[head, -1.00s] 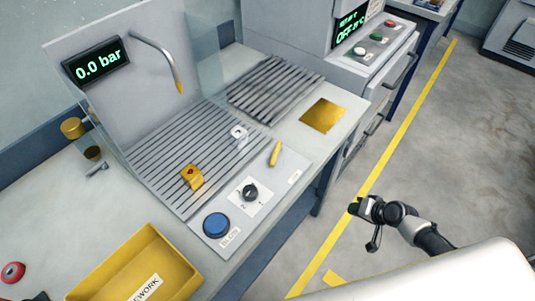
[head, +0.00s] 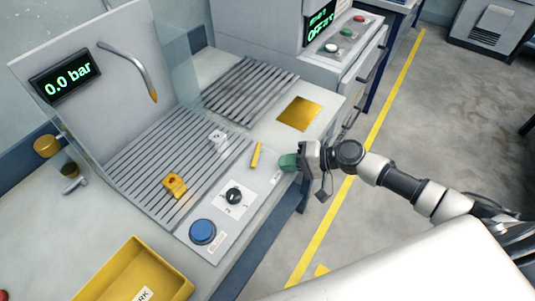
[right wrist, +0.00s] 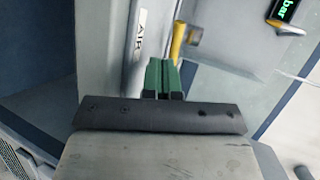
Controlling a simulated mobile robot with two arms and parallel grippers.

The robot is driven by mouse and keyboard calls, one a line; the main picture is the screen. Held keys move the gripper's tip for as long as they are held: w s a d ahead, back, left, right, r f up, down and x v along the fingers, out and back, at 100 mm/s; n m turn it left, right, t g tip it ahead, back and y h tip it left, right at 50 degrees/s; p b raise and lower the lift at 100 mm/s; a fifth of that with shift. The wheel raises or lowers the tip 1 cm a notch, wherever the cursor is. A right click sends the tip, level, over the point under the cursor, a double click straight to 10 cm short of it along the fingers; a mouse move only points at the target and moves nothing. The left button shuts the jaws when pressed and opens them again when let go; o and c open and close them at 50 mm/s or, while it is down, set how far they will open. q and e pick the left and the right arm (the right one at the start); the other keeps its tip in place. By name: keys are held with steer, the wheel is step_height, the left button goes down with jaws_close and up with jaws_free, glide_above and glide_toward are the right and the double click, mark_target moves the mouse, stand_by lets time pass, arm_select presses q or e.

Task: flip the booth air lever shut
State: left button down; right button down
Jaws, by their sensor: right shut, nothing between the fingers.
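The booth air lever (head: 256,155) is a short yellow handle on the grey panel at the right front of the slatted booth. In the right wrist view the lever (right wrist: 178,42) stands just beyond my fingertips, beside a label reading AIR. My right gripper (head: 287,162) has green fingers, shut and empty, at the bench's right edge a little right of the lever. The closed fingers also show in the right wrist view (right wrist: 162,75); I cannot tell whether they touch the lever. The display (head: 66,82) reads 0.0 bar. My left gripper is not in view.
A black knob (head: 234,196) and a blue button (head: 203,232) sit on the same panel. A yellow block (head: 174,185) and a pale block (head: 217,138) are on the slats (head: 140,160). A yellow bin (head: 140,272) stands in front. A curved nozzle (head: 135,65) hangs above.

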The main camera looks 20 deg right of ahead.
mark_target(255, 161)
steer(key=w+a+p, duration=0.1)
steer(key=w+a, duration=0.1)
steer(key=a, duration=0.1)
steer(key=shift+a+r+p, duration=0.2)
steer(key=shift+a+p, duration=0.1)
steer(key=shift+p, duration=0.1)
steer(key=shift+w+a+f, duration=0.1)
steer(key=shift+w+a, duration=0.2)
steer(key=shift+a, duration=0.2)
steer(key=shift+p, duration=0.4)
steer(key=m+t+p, duration=0.1)
steer(key=p, duration=0.1)
steer(key=a+m+t+h+p, duration=0.1)
steer(key=p, duration=0.1)
steer(key=shift+a+r+h, duration=0.15)
steer(key=shift+r+h, duration=0.15)
steer(key=shift+r, duration=0.05)
steer(key=shift+a+f+b, duration=0.25)
steer(key=shift+f+b, duration=0.1)
steer(key=shift+w+a, duration=0.15)
steer(key=shift+a, duration=0.2)
steer(key=shift+d+b, duration=0.2)
steer(key=shift+b, duration=0.2)
